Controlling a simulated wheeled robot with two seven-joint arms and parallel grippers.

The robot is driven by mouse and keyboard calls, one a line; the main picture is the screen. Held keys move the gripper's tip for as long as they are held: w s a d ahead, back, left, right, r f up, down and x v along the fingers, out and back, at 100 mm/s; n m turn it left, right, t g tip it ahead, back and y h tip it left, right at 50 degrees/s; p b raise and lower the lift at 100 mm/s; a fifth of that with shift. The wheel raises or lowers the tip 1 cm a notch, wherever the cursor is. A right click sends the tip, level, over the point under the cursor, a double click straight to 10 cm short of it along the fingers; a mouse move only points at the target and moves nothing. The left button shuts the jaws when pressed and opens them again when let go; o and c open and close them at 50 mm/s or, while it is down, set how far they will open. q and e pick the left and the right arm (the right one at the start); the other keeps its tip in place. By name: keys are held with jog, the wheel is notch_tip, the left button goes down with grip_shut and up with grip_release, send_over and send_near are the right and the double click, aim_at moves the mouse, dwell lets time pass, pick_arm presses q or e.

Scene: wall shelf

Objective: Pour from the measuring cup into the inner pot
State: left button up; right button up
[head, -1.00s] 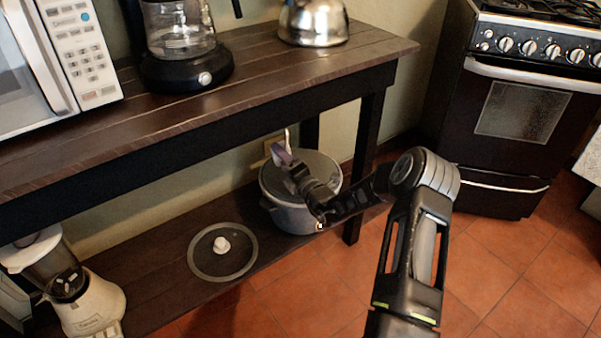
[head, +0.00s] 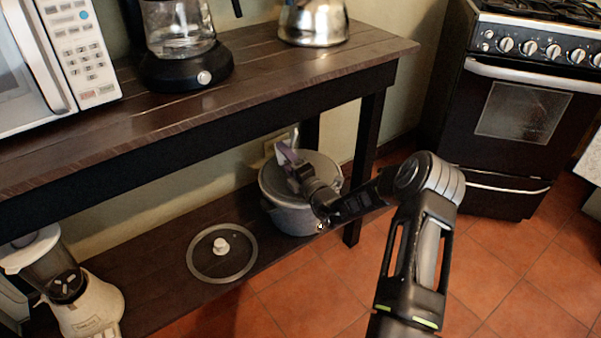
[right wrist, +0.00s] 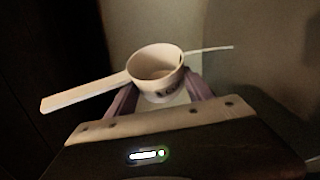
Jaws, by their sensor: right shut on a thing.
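The inner pot (head: 290,219) is grey and round and stands on the lower shelf near its right end. My right gripper (head: 287,155) is over the pot, on its back left side, with my forearm crossing in front of the pot. In the right wrist view my right gripper (right wrist: 155,95) is shut on the small white measuring cup (right wrist: 157,85), its purple fingers on both sides of it. The cup's mouth shows, and its long handle points left. In the head view the cup is mostly hidden; only a pale sliver shows. Its contents cannot be made out.
A glass lid (head: 222,266) with a white knob lies left of the pot. A blender (head: 88,303) stands at the far left. The upper shelf edge (head: 250,108) passes close above the gripper. A stove (head: 510,120) stands at the right. The floor in front is clear.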

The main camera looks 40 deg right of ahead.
jog(key=shift+d+r+m, duration=0.15)
jog(key=shift+m, duration=0.35)
dwell(0.3)
jog(key=shift+w+a+n, duration=0.15)
jog(key=shift+a+n, duration=0.25)
jog(key=shift+n, duration=0.5)
jog(key=shift+w+a+n+g+p, duration=0.25)
jog(key=shift+a+p, duration=0.15)
jog(key=shift+p, duration=0.2)
jog(key=shift+w+a+n+g+p, duration=0.15)
jog(key=shift+a+n+p, duration=0.15)
jog(key=shift+p, duration=0.3)
jog(key=shift+a+f+n+g+p, duration=0.15)
jog(key=shift+f+n+g+p, duration=0.45)
jog(key=shift+f+n+p, duration=0.45)
jog(key=shift+r, duration=0.15)
